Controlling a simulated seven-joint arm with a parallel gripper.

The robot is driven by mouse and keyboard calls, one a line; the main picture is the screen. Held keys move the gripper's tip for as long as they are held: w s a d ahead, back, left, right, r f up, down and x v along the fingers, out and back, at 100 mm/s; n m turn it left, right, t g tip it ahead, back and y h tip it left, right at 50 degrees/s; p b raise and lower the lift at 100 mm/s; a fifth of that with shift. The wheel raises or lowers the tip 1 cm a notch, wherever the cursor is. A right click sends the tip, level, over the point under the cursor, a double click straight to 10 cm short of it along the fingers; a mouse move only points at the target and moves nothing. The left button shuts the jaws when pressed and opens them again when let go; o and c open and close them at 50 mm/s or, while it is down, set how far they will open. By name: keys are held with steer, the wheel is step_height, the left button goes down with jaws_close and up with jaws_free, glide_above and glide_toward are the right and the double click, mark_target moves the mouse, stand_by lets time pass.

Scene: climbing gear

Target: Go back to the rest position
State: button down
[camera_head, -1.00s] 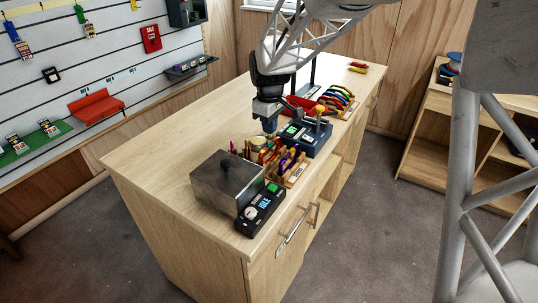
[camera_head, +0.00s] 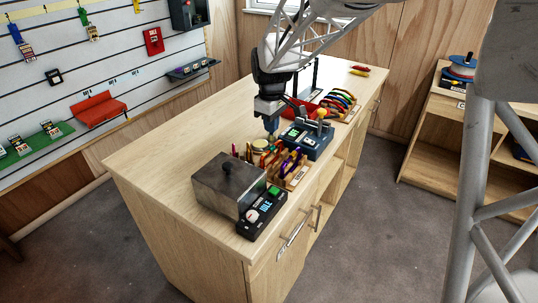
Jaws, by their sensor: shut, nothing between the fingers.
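My gripper (camera_head: 271,128) is shut and empty, pointing down above the wooden bench (camera_head: 165,152). It is behind the wooden rack of coloured tools (camera_head: 292,172) and just left of the dark blue device with lit displays (camera_head: 308,138). My arm comes in from the top right. The fingertips are small in this view, and I cannot tell their exact height over the bench.
A grey metal box (camera_head: 226,186) with a knob on top and a black control unit (camera_head: 262,214) stand at the bench's near end. A red bin (camera_head: 305,108) and a rack of coloured items (camera_head: 338,101) stand farther back. The bench's left side is clear.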

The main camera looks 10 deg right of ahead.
steer(key=shift+s+r, duration=0.3)
steer(key=shift+s, duration=0.15)
steer(key=s+r+m+t, duration=0.1)
steer(key=s+m, duration=0.2)
steer(key=s, duration=0.8)
steer(key=s+d+r+m, duration=0.1)
steer(key=s+r+m, duration=0.1)
steer(key=s, duration=0.9)
steer(key=s+d+r+m+t, duration=0.1)
steer(key=s+m, duration=0.3)
steer(key=s, duration=0.7)
steer(key=shift+s+r+t, duration=0.3)
steer(key=shift+r, duration=0.1)
